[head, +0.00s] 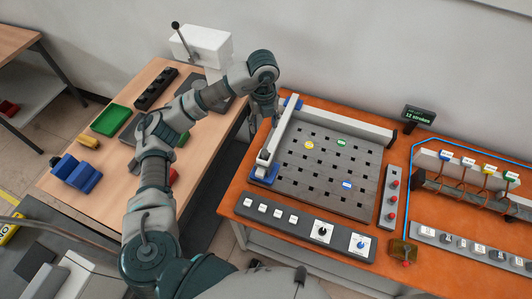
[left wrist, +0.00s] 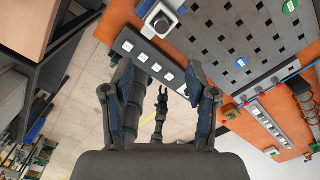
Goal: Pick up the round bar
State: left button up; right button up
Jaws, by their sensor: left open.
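I cannot pick out a round bar with certainty in either view. My left gripper (head: 266,112) hangs over the left end of the orange bench, beside the perforated grey plate (head: 325,180). In the left wrist view the left gripper (left wrist: 165,88) has its two fingers wide apart, with nothing between them. Beyond them are the floor and the bench's button strip. A small dark arm-like shape with a claw (left wrist: 160,98) shows far below between the fingers. It may be my right gripper, and its jaws are too small to read.
A wooden table (head: 60,190) at left holds blue blocks (head: 76,172), a green tray (head: 110,120) and a black block with holes (head: 156,88). A white press-like machine (head: 205,45) stands behind. Copper coils (head: 470,175) and a counter display (head: 419,116) are at right.

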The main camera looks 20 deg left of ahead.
pick_arm(q)
jog(key=p, duration=0.1)
send_over(265, 152)
notch_tip(265, 152, down, 11)
jog(key=shift+s+r, duration=0.1)
jog(key=shift+r, duration=0.05)
notch_tip(265, 152, down, 5)
jog(key=shift+a+f+p, duration=0.1)
jog(key=shift+p, duration=0.75)
grip_shut()
